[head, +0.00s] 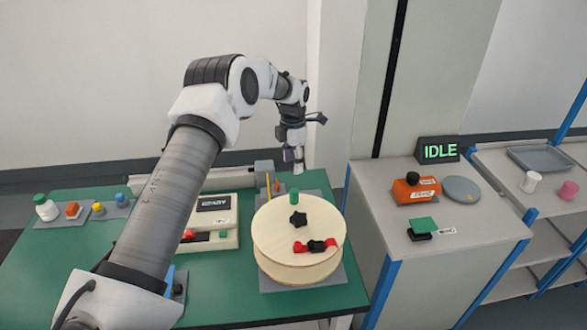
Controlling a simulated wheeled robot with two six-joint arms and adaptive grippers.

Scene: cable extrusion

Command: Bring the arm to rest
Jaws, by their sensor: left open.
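My left arm comes in from the lower left and reaches over the green table. My left gripper (296,160) points down in the air near the back of the table, above and behind the wooden spool (275,227). Its jaws are open and I see nothing held between them. The fingertips show small, and the arm hides part of the table's left middle. My right arm and gripper are not in the head view.
A black knob and red clips lie on the spool. A machine (212,212) stands left of it. A grey cabinet (470,222) at right bears an IDLE sign (438,150), an orange box (416,190) and a green button (423,225). Shelves stand far right.

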